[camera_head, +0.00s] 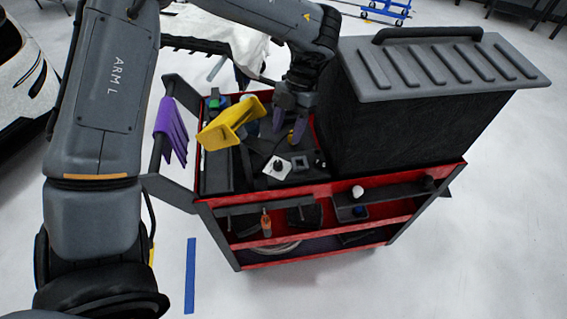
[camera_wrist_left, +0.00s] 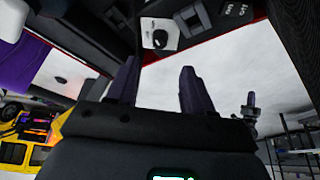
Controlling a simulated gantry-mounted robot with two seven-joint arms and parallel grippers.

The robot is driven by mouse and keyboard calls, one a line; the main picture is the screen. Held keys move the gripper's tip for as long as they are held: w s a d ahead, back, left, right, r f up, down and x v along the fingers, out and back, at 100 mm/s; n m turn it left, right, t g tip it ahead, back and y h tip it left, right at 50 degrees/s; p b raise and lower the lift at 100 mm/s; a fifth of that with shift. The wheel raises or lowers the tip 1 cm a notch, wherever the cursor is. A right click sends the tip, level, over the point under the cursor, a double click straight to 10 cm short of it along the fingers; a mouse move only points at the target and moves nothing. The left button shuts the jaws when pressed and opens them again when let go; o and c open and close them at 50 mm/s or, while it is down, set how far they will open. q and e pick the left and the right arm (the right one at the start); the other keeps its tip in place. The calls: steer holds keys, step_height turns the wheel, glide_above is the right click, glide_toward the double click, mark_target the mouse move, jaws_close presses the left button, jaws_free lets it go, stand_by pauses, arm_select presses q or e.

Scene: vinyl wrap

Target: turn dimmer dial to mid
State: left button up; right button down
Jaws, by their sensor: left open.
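The dimmer dial is a black round knob on a white plate (camera_head: 277,168), set on the dark top of the red cart. It also shows at the top of the left wrist view (camera_wrist_left: 160,36), ahead of the fingertips. My left gripper (camera_head: 288,123) hangs over the cart top, behind the dial in the head view. Its two purple fingers (camera_wrist_left: 159,66) are apart with nothing between them, and they do not touch the knob. The knob's pointer mark is too small to read. My right gripper is not clearly seen in either view.
A yellow holder (camera_head: 231,122) stands left of my gripper. A tall black cabinet (camera_head: 415,120) stands close on the right. A purple cloth (camera_head: 171,129) hangs on the cart's left side. A small dark switch block (camera_head: 300,163) sits beside the dial.

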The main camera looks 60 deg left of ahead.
mark_target(278, 162)
arm_select(q)
steer(key=b+x, duration=0.3)
steer(key=x, duration=0.6)
steer(key=shift+f, duration=0.1)
arm_select(e)
step_height(278, 162, down, 4)
arm_select(q)
jaws_close()
arm_select(e)
steer(key=shift+r, duration=0.15)
arm_select(q)
steer(key=n+h+p, duration=0.1)
steer(key=n, duration=0.2)
steer(key=shift+a+t+p, duration=0.1)
steer(key=shift+t+p, duration=0.3)
steer(key=n+t+h+p, duration=0.1)
steer(key=n, duration=0.3)
steer(key=shift+s, duration=0.15)
steer(key=shift+a+n+t+p, duration=0.1)
steer(key=shift+n+t+p, duration=0.35)
steer(key=shift+n, duration=0.35)
arm_select(e)
steer(key=shift+r, duration=1.9)
